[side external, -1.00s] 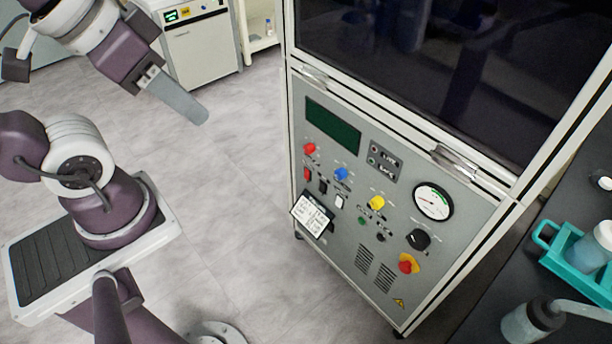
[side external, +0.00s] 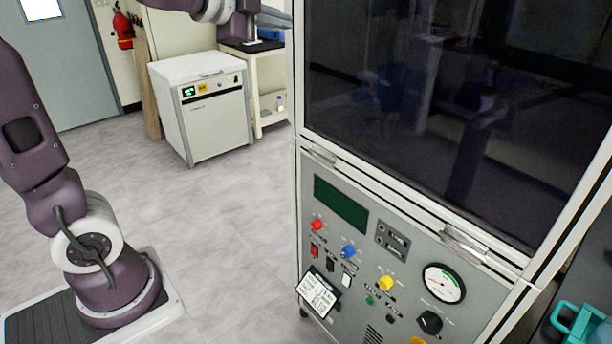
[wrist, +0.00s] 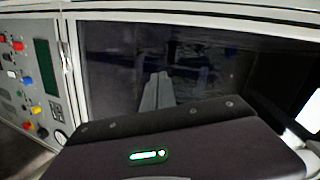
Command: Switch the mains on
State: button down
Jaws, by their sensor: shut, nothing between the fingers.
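The freeze dryer's control panel (side external: 375,270) fills the lower right of the side view and also shows at the left of the wrist view (wrist: 28,90). It carries a red rocker switch (side external: 314,250), a black one (side external: 330,263) and a white one (side external: 346,280). The labels are too small to read, so I cannot tell which is the mains. The display (side external: 341,204) is dark green and blank.
A black rotary knob (side external: 429,322) and a gauge (side external: 443,283) sit to the right on the panel. A white label card (side external: 318,292) sits low on the panel. The door handle (side external: 464,243) juts out above. A white cabinet (side external: 205,110) stands behind; the floor between is clear.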

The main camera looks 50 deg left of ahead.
notch_tip(320, 180, down, 66)
jog(key=s+a+m+g+h, duration=0.1)
jog(key=s+a+m+g, duration=0.1)
jog(key=m+g, duration=0.2)
jog(key=shift+s+a+f+m+g+h, duration=0.15)
jog(key=shift+f+m+g+h, duration=0.2)
jog(key=shift+g, duration=0.45)
send_near(313, 251)
jog(key=s+f+x, duration=0.1)
jog(key=x, duration=0.6)
jog(key=shift+f, duration=0.15)
